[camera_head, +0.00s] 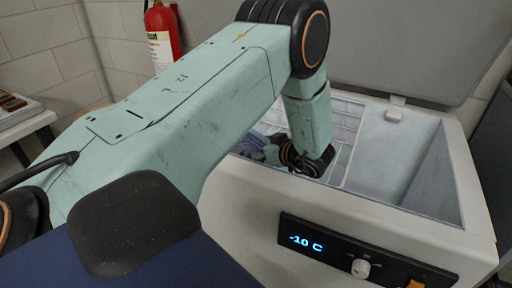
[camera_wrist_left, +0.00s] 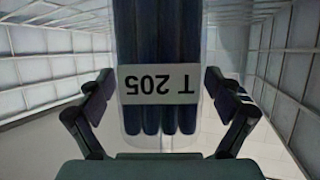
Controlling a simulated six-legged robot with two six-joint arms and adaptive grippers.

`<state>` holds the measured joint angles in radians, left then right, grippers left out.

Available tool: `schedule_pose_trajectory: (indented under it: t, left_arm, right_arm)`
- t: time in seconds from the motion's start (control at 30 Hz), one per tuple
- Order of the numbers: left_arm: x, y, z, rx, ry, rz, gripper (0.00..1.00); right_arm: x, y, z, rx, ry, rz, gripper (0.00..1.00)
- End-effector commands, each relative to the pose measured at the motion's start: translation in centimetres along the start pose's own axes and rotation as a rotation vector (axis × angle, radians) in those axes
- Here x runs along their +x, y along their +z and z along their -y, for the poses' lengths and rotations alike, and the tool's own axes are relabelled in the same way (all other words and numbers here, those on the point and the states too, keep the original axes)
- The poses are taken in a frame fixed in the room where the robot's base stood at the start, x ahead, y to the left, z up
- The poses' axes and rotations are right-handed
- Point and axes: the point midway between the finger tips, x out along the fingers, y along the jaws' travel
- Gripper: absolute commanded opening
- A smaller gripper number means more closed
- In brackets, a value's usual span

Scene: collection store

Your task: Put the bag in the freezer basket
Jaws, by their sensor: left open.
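The bag (camera_wrist_left: 160,45) is clear, with several long dark blue pieces inside and a white label reading T 205, upside down in the left wrist view. My left gripper (camera_wrist_left: 159,80) is open, one finger on each side of the bag with a small gap showing at both sides. Wire walls of the freezer basket (camera_wrist_left: 285,75) rise to the left and right of the bag. In the head view my left gripper (camera_head: 270,153) reaches down into the freezer's left part, partly hidden by my arm. The basket (camera_head: 350,135) shows beside it. My right gripper is out of view.
The white chest freezer (camera_head: 250,190) stands with its lid (camera_head: 420,50) raised. Its right compartment (camera_head: 395,155) looks empty. A control panel (camera_head: 330,248) on the front reads -10 C. A red fire extinguisher (camera_head: 162,35) hangs at the back left wall.

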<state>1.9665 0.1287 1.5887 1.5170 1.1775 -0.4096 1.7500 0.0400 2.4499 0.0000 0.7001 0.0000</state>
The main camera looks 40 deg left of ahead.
Motion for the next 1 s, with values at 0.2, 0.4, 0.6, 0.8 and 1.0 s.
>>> schedule_pose_trajectory:
  t: [0.2,0.4,0.6,0.8,1.0]
  left_arm:
    - [-4.1,-0.3,-0.2,0.002,0.007,-0.003,0.91]
    - [-8.2,-0.3,-0.1,0.002,0.006,-0.003,0.91]
    - [-10.9,-0.1,-0.1,0.001,0.004,-0.001,0.91]
    - [-11.8,0.0,0.0,0.001,0.002,0.0,0.91]
    - [-11.8,0.0,0.0,0.0,0.001,0.0,0.91]
  right_arm:
    - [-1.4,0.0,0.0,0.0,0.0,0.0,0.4]
    - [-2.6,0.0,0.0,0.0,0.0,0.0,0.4]
    - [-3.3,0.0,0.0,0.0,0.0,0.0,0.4]
    - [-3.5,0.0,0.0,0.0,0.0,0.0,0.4]
    - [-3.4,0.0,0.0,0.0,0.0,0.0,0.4]
